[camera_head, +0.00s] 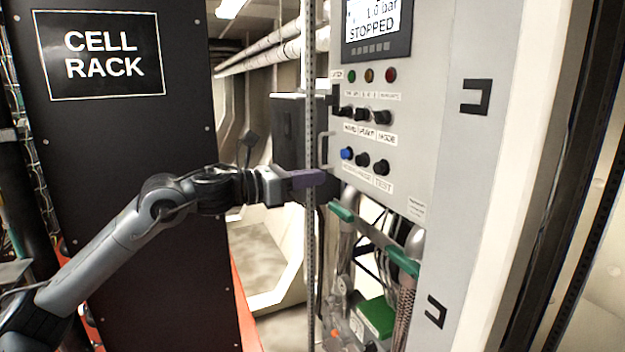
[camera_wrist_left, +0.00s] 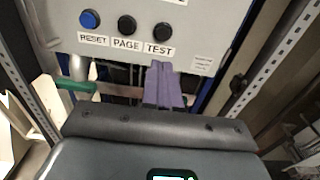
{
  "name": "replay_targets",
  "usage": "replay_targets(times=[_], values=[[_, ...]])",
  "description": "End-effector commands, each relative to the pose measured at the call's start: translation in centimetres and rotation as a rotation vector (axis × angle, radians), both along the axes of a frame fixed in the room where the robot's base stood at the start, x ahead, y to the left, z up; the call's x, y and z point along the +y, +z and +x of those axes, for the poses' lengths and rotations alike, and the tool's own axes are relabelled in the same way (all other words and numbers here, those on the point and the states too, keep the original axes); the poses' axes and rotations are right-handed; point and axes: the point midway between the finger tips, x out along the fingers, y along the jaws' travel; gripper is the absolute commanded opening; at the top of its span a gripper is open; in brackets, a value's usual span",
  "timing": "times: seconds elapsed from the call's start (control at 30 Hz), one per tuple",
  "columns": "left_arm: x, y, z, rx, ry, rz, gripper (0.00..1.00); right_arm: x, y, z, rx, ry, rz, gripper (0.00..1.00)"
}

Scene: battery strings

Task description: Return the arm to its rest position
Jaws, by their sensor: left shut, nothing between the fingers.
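My left arm comes in from the left in the head view, stretched across the front of the black rack. Its gripper (camera_head: 307,179) is level with the lower row of buttons on the grey control panel (camera_head: 440,150). In the left wrist view the purple fingers (camera_wrist_left: 163,84) are together with nothing between them. They show just below the TEST label (camera_wrist_left: 160,48). Whether they touch the panel I cannot tell. My right gripper is in neither view.
The panel has a blue RESET button (camera_head: 347,153), black knobs and a display (camera_head: 376,28) reading STOPPED. A perforated metal post (camera_head: 310,260) stands by the gripper. Pipes with green handles (camera_head: 403,261) run below. The black CELL RACK cabinet (camera_head: 130,150) stands behind my arm.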

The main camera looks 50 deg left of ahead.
Motion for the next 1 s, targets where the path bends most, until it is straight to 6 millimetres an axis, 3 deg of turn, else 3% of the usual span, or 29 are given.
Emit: replay_targets(times=[0.27, 0.43, 0.6, 0.73, 0.87, 1.0], values=[[-0.6, -0.6, 0.5, 0.011, -0.003, -0.019, 0.00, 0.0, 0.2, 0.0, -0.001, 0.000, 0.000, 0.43], [-4.0, -4.2, 2.6, 0.078, -0.010, -0.138, 0.00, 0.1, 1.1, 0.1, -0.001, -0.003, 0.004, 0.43], [-10.6, -12.1, 4.8, 0.230, 0.014, -0.438, 0.00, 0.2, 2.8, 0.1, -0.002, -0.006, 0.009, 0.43], [-15.7, -19.1, 4.2, 0.378, 0.092, -0.769, 0.00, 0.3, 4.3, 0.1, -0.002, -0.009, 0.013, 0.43], [-19.2, -25.7, 1.5, 0.529, 0.235, -1.127, 0.00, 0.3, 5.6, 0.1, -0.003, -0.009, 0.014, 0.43], [-21.4, -31.9, -3.5, 0.672, 0.473, -1.522, 0.00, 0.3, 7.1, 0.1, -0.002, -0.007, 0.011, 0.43]])
